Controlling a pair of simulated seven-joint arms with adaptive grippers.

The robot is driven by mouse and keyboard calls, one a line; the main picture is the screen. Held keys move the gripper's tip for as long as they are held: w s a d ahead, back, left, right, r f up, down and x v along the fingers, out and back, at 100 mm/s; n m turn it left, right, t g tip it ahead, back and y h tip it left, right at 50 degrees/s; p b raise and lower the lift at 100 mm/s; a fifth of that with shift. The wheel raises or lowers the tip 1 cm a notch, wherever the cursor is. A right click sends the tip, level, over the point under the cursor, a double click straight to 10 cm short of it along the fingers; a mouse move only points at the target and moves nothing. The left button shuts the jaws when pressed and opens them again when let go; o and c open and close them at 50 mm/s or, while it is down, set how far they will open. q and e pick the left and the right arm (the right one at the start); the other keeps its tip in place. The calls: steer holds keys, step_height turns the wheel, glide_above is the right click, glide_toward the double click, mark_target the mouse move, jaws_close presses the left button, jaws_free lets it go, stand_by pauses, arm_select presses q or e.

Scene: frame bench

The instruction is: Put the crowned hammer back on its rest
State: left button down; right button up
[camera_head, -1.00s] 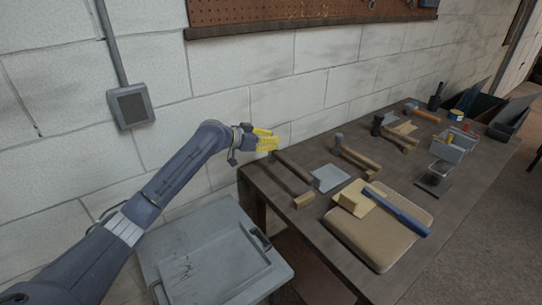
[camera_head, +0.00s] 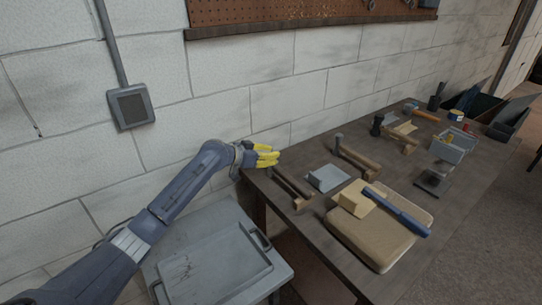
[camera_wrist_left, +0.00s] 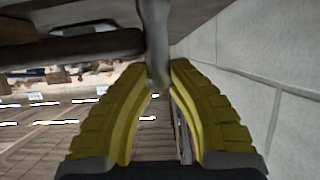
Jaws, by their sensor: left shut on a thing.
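My left gripper (camera_head: 266,158) is at the wall-side left corner of the bench, with its yellow fingers shut on a hammer. In the left wrist view the fingertips (camera_wrist_left: 157,85) close on a narrow grey part (camera_wrist_left: 155,38). The hammer's dark handle (camera_head: 291,182) reaches from the fingers toward the front of the bench. It lies along or just over a wooden rest (camera_head: 301,204); I cannot tell whether they touch. The fingers hide the hammer's head, so I cannot make out its crown. My right gripper is not in view.
A grey plate (camera_head: 327,178) lies right of the rest. Other hammers (camera_head: 358,157) sit further along the bench (camera_head: 310,236). A tan pad (camera_head: 375,245) holds a blue-handled tool (camera_head: 400,210). The block wall (camera_head: 290,95) stands close behind the gripper.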

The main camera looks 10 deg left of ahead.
arm_select(q)
steer(key=c, duration=1.3)
jaws_free()
steer(key=v, duration=1.2)
